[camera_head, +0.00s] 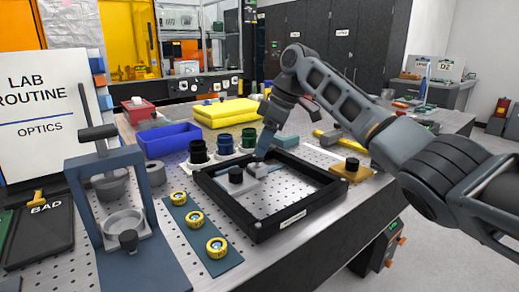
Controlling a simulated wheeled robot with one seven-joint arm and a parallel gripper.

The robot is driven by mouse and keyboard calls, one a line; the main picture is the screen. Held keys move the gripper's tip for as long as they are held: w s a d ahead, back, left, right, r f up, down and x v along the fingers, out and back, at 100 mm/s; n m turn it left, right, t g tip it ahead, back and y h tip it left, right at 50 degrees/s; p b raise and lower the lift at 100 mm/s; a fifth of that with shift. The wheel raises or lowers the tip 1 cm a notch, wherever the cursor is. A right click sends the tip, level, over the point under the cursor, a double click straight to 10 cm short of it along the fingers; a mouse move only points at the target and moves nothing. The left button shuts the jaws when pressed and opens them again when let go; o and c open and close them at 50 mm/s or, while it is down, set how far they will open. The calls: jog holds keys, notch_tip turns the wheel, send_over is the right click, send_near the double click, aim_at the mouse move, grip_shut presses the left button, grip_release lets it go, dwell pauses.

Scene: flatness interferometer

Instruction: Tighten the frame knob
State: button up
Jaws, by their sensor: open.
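A black rectangular frame (262,229) lies on the perforated metal bench top. A black round knob (236,175) stands upright on a grey plate inside the frame's left part. My gripper (260,157) points down over the back left part of the frame, just right of the knob and apart from it in the picture. It is open, and a small pale block (257,170) shows right below its fingertips. I cannot tell whether the fingers touch that block. Another black knob (352,164) sits on a brass-coloured plate at the frame's right side.
A blue press-like stand (118,185) is at the left. Several dark jars (198,150), a blue bin (168,140) and yellow cases (222,111) stand behind. My arm spans the right side.

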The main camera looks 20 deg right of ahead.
aim_at(257, 159)
jog(key=shift+x, duration=1.3)
jog(key=shift+c, duration=0.3)
jog(key=c, duration=1)
